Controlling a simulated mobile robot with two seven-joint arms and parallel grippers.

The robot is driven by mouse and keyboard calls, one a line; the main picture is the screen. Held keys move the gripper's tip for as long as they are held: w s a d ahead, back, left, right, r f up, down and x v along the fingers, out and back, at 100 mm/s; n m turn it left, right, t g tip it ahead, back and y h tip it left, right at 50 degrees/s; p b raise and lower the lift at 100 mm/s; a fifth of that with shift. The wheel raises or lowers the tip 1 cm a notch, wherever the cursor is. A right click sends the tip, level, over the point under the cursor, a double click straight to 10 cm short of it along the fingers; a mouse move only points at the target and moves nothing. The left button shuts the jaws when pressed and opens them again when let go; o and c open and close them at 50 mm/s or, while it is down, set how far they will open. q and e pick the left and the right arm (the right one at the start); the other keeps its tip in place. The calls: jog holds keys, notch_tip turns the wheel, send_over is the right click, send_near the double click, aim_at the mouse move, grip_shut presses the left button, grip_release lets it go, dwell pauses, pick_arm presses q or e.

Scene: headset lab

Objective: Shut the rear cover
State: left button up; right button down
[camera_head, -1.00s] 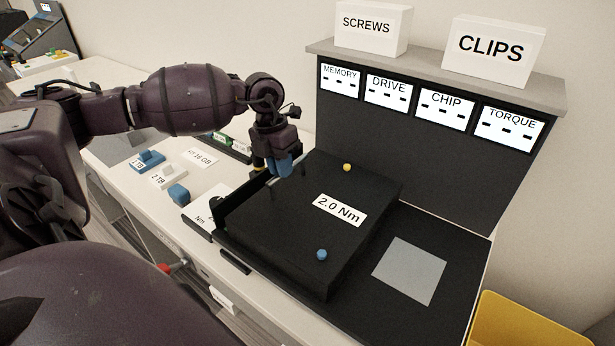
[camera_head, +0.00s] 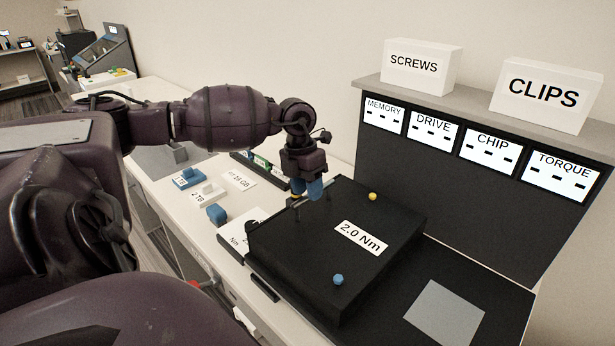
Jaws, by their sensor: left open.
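A black box-like unit with a wide, dark top (camera_head: 300,245) sits on the bench. I take this top to be the rear cover. It looks roughly flat, but I cannot tell whether it is fully shut. It bears a white "2.0 Nm" label (camera_head: 361,237), a yellow knob (camera_head: 373,196) and a blue knob (camera_head: 338,279). My right gripper is not in view.
A black mat with a grey square (camera_head: 444,313) lies right of the unit. A dark labelled rack (camera_head: 450,180) stands behind, with SCREWS (camera_head: 420,68) and CLIPS (camera_head: 540,95) boxes on top.

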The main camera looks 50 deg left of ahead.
pick_arm(q)
notch_tip(320, 180, up, 10)
jog(key=a, duration=0.2)
dwell(0.8)
